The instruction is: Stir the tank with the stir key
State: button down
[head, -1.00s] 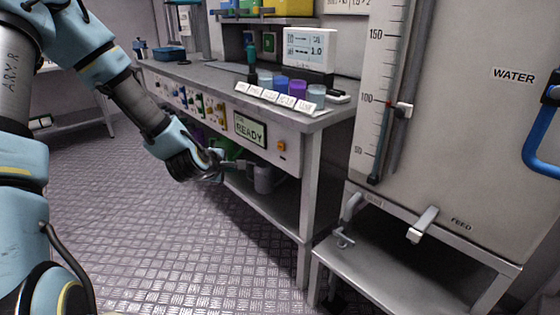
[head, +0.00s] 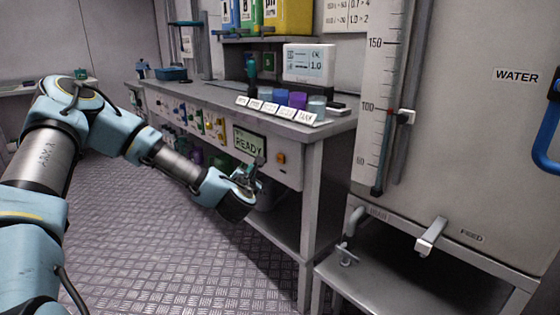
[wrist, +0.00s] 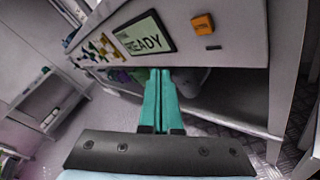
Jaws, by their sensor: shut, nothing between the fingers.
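An orange square key (head: 281,158) sits on the bench's front panel, right of the green display reading READY (head: 249,143). I cannot read a label that names it as the stir key. In the wrist view the orange key (wrist: 203,23) is at the top, right of the display. My gripper (head: 256,167) is in front of the panel, left of the key and apart from it. In the wrist view its teal fingers (wrist: 158,98) are together and empty, pointing at the panel's lower edge. A large grey tank (head: 470,130) marked WATER stands at the right, with a level scale.
Several small cups (head: 297,100) stand behind labels on the bench top, by a white screen (head: 309,63). A lower shelf (head: 285,228) runs under the panel. A tap (head: 347,248) and a feed lever (head: 431,236) stick out below the tank. The floor before the bench is clear.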

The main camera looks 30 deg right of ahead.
send_near(277, 158)
jog(key=shift+w+a+b+x, duration=0.1)
jog(key=shift+a+b+x, duration=0.05)
jog(key=shift+x, duration=0.7)
jog(key=shift+w+a+b+x, duration=0.1)
jog(key=shift+a+x, duration=0.05)
jog(key=shift+x, duration=0.7)
jog(key=shift+w+a+b+x, duration=0.1)
jog(key=shift+a+b+x, duration=0.1)
jog(key=shift+x, duration=0.65)
jog(key=shift+d, duration=0.15)
jog(key=shift+w+d, duration=0.1)
jog(key=shift+d, duration=0.2)
jog(key=shift+w+d, duration=0.1)
jog(key=shift+d, duration=0.3)
dwell(0.6)
jog(key=shift+a, duration=0.85)
jog(key=a, duration=0.2)
jog(key=s+a, duration=0.1)
jog(key=a, duration=0.2)
jog(key=shift+s, duration=0.2)
